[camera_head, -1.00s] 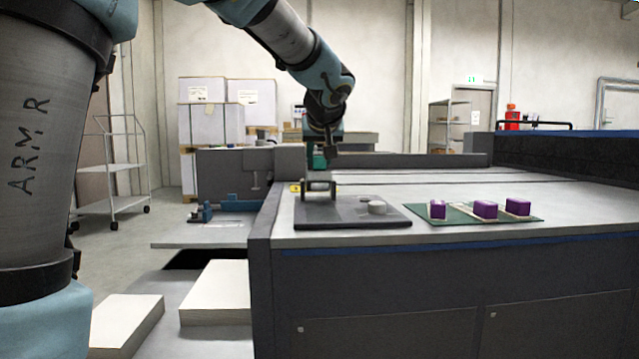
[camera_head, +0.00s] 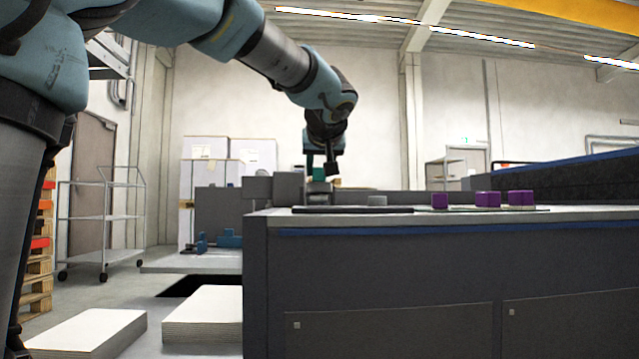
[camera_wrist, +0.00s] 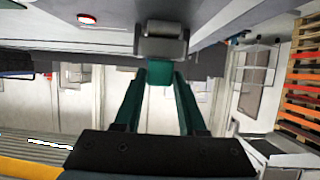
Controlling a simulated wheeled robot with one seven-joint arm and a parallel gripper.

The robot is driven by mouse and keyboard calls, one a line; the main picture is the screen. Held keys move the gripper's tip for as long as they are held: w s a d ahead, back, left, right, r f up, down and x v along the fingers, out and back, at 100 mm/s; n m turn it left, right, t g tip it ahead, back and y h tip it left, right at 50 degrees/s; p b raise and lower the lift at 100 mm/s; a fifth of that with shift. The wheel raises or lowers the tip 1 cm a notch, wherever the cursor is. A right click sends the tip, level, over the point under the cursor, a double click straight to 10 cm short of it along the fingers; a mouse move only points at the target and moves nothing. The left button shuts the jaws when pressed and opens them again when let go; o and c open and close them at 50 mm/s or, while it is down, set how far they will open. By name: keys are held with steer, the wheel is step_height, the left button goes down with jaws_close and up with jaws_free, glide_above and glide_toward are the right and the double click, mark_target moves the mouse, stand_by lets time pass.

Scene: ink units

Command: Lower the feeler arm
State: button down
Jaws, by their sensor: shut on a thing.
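My gripper (camera_head: 321,168) is low over the left end of the grey machine table, at a small grey fixture (camera_head: 318,188). The block adjoins a grey, roller-like part (camera_wrist: 162,40) of the fixture. The feeler arm's tilt is hard to tell. The fixture stands on a dark plate (camera_head: 345,209), seen nearly edge-on.
Several purple blocks (camera_head: 487,199) sit to the right on the table. A lower shelf (camera_head: 195,262) with blue parts lies left. White paper stacks (camera_head: 203,312) are below it. A trolley (camera_head: 103,220) stands farther left.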

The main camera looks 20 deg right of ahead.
steer(key=shift+s+f+b, duration=0.2)
steer(key=shift+f+b, duration=0.6)
steer(key=shift+a+f+b, duration=0.1)
steer(key=shift+f+b, duration=0.1)
steer(key=shift+b, duration=0.15)
steer(key=c, duration=0.8)
jaws_free()
steer(key=shift+c, duration=0.2)
steer(key=o, duration=0.4)
steer(key=shift+r, duration=0.15)
steer(key=shift+c, duration=0.2)
steer(key=shift+r, duration=0.1)
